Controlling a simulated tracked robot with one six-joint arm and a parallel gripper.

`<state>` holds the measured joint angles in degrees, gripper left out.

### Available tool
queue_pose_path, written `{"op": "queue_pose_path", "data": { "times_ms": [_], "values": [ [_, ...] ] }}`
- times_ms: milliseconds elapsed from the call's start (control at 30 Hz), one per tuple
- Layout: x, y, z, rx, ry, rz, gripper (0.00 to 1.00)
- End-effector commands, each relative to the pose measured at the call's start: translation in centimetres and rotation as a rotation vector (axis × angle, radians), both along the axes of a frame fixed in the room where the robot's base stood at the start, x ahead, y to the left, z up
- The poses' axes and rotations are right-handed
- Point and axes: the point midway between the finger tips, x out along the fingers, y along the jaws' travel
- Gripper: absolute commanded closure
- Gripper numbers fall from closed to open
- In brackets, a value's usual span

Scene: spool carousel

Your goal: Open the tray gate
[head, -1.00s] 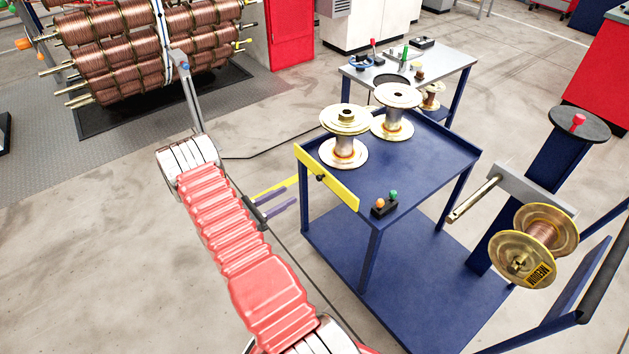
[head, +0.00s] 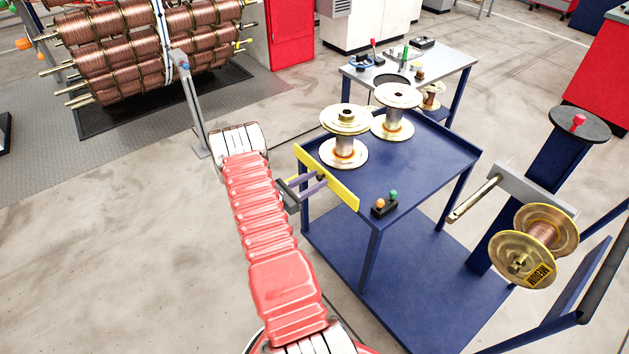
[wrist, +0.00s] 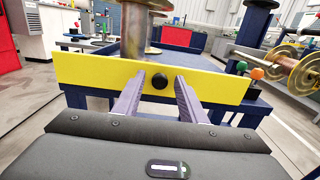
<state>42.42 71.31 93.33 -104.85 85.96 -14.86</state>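The tray gate (head: 341,190) is a yellow panel standing upright along the near left edge of the blue cart's tray (head: 408,160). It also spans the wrist view (wrist: 90,75). A black round knob (wrist: 160,81) sits on its outer face. My gripper (head: 316,182) is at the gate, its two purple fingers pointing at the panel. In the wrist view the fingers are apart, one on each side of the knob, with visible gaps. I cannot tell how far the tips reach past it. In the head view the fingers partly cover the knob area.
A small box with orange and green buttons (head: 384,206) sits at the tray's near corner. A copper spool (head: 540,232) hangs at right. Floor left of the cart is clear.

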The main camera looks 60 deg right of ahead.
Motion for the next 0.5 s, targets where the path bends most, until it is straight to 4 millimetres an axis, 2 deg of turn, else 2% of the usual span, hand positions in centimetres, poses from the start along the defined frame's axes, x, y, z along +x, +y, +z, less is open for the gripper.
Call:
{"op": "queue_pose_path", "data": {
  "times_ms": [267,500],
  "values": [
    [-0.09,-0.15,0.00,0.000,0.000,0.000,0.62],
    [-0.08,-0.14,0.00,0.000,0.000,0.000,0.78]
  ]
}}
